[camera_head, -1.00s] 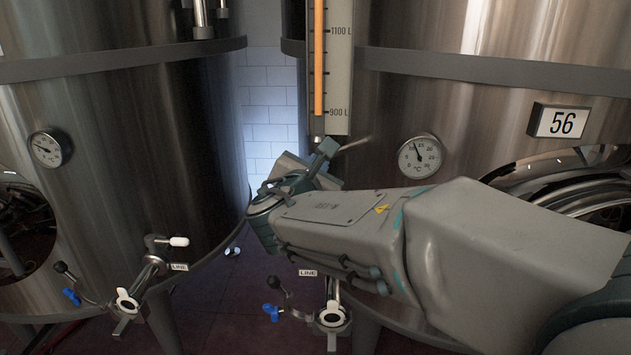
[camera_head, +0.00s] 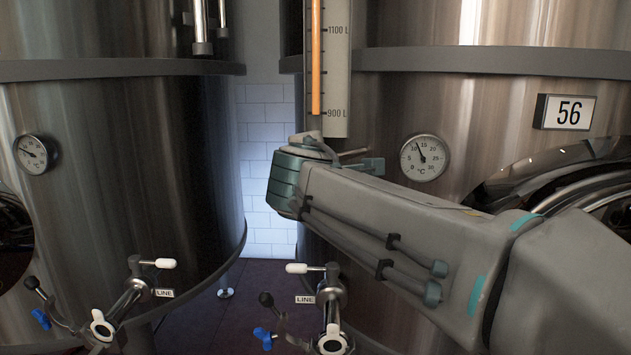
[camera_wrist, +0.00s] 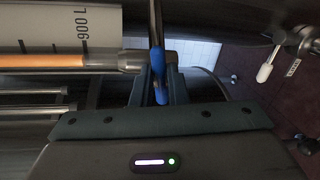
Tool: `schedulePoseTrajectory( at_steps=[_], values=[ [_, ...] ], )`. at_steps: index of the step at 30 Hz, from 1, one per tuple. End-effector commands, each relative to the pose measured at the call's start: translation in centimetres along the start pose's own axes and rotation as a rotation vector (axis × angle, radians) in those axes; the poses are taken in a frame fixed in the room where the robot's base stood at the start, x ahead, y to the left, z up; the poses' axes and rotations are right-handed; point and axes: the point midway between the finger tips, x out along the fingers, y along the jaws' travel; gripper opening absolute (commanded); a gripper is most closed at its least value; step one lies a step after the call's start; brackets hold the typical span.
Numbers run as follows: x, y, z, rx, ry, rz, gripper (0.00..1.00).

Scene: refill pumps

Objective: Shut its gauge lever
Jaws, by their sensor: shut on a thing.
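The blue lever grip (camera_wrist: 158,72) is beside this fitting. My gripper (camera_wrist: 159,88) is shut on it, one finger on each side. In the head view my wrist covers the lever and most of the gripper, just below the gauge's foot.
Below are line valves with a white handle (camera_head: 297,268) and blue handle (camera_head: 263,336). Another tank (camera_head: 120,170) stands left, across a narrow gap.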

Motion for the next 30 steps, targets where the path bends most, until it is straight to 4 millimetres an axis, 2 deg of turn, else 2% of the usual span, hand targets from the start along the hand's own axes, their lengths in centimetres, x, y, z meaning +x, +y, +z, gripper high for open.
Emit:
schedulePoseTrajectory(
  at_steps=[12, 29, 30],
  values=[
    [0.04, -0.20, 0.01, 0.191, 0.038, 0.000, 0.00],
    [0.03, -0.11, 0.02, 0.220, 0.044, -0.001, 0.00],
    [0.03, -0.11, 0.02, 0.220, 0.044, -0.001, 0.19]
  ],
)
